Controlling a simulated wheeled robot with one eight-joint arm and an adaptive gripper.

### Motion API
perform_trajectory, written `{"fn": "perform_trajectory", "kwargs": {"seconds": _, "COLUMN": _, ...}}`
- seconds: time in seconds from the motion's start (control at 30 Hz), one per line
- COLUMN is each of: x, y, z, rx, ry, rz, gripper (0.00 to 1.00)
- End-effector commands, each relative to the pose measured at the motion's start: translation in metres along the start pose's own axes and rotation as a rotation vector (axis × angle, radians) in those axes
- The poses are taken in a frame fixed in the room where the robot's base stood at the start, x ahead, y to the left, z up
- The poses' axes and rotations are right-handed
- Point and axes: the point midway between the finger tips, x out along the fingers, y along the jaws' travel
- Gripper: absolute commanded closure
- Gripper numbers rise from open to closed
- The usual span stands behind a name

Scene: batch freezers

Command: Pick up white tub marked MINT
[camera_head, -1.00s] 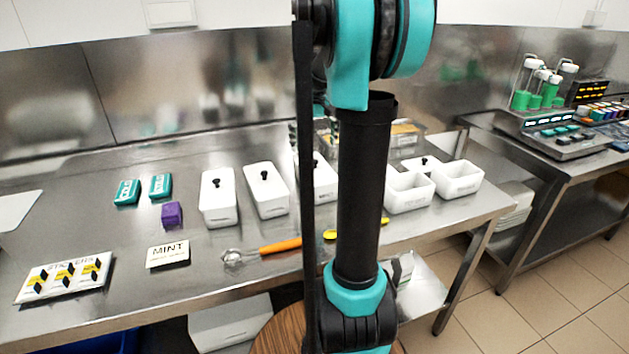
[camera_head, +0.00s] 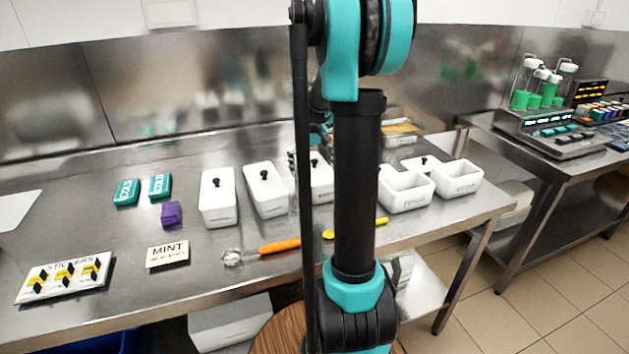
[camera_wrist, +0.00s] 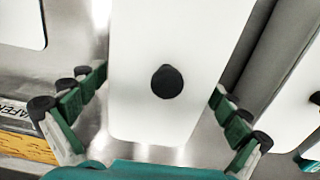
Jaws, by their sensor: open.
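White lidded tubs with black knobs stand in a row on the steel table: a left one (camera_head: 218,205), a middle one (camera_head: 266,192) and a third (camera_head: 322,180), partly behind my arm. Their front markings are too small to read, so I cannot tell which is marked MINT. A flat card reading MINT (camera_head: 168,254) lies in front of them. In the wrist view, my gripper (camera_wrist: 155,88) is open, its fingers on either side of a white tub lid (camera_wrist: 140,45) with a black knob (camera_wrist: 166,82). Contact is not visible. My arm mostly hides the gripper in the head view.
Open white tubs (camera_head: 405,203) stand to the right. An orange-handled scoop (camera_head: 278,246) and a yellow-handled tool (camera_head: 378,222) lie in front. Teal boxes (camera_head: 127,192), a purple block (camera_head: 171,214) and a sticker sheet (camera_head: 65,278) are left. Another white surface (camera_wrist: 298,85) is close right.

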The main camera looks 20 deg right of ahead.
Motion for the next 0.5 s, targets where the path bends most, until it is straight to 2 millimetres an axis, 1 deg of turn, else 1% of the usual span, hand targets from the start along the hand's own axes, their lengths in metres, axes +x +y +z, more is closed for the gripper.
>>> {"fn": "perform_trajectory", "kwargs": {"seconds": 0.03, "x": -0.0001, "y": 0.0000, "z": 0.0000, "rx": 0.000, "ry": 0.000, "rz": 0.000, "gripper": 0.00}}
{"fn": "perform_trajectory", "kwargs": {"seconds": 0.07, "x": -0.0001, "y": 0.0000, "z": 0.0000, "rx": 0.000, "ry": 0.000, "rz": 0.000, "gripper": 0.04}}
{"fn": "perform_trajectory", "kwargs": {"seconds": 0.5, "x": -0.0003, "y": 0.0000, "z": 0.0000, "rx": 0.000, "ry": 0.000, "rz": 0.000, "gripper": 0.58}}
